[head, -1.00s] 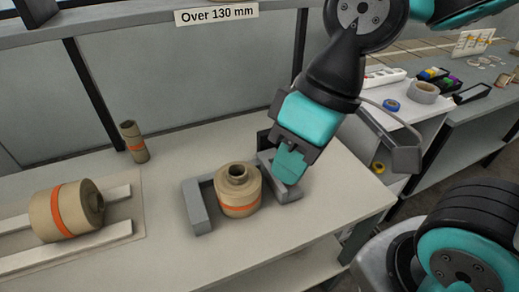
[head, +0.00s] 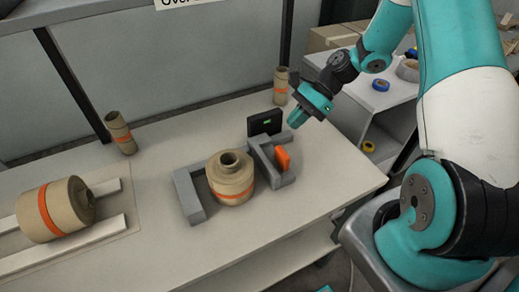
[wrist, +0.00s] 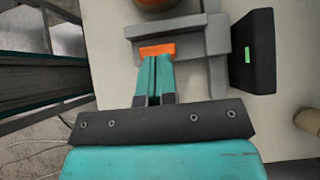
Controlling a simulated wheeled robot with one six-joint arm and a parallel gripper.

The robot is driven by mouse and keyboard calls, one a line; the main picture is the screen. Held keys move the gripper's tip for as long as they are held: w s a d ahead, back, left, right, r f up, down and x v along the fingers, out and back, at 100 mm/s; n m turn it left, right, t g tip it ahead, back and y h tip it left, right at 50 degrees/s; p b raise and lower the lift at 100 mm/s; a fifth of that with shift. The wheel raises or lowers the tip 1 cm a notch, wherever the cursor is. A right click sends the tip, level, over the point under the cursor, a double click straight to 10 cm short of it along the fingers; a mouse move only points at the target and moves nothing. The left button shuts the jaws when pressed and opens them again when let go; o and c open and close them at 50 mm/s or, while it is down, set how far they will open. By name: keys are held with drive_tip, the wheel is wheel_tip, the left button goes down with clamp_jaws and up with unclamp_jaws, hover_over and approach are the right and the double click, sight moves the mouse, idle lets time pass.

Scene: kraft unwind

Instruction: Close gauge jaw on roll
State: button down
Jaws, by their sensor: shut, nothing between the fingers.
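The tan roll (head: 231,182) with an orange band stands upright between the grey jaws of the gauge (head: 188,194). The right-hand jaw (head: 266,163) carries an orange tab (head: 283,160) and sits close beside the roll; I cannot tell if they touch. A gap shows between the roll and the left jaw. My gripper (head: 293,121) is shut and empty, apart from the tab, above and behind it. In the wrist view, my shut fingers (wrist: 155,70) point toward the orange tab (wrist: 157,50), and the roll shows only at the top edge.
A black display (head: 265,122) with a green screen stands behind the gauge. Slim rolls stand at the back left (head: 120,133) and back right (head: 281,86). A large banded roll (head: 57,210) lies on white rails at left. The front of the table is clear.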

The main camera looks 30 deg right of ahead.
sight(242, 160)
drive_tip(key=p+x, duration=0.1)
drive_tip(key=x, duration=0.2)
drive_tip(key=a+r+p+x, duration=0.1)
drive_tip(key=p+x, duration=0.1)
drive_tip(key=x, duration=0.2)
drive_tip(key=p+x, duration=0.1)
drive_tip(key=x, duration=0.3)
drive_tip(key=shift+a+r, duration=0.2)
drive_tip(key=shift+a, duration=0.15)
drive_tip(key=shift+a+f+p, duration=0.2)
drive_tip(key=shift+a+p, duration=0.15)
drive_tip(key=shift+a, duration=0.35)
drive_tip(key=a, duration=0.4)
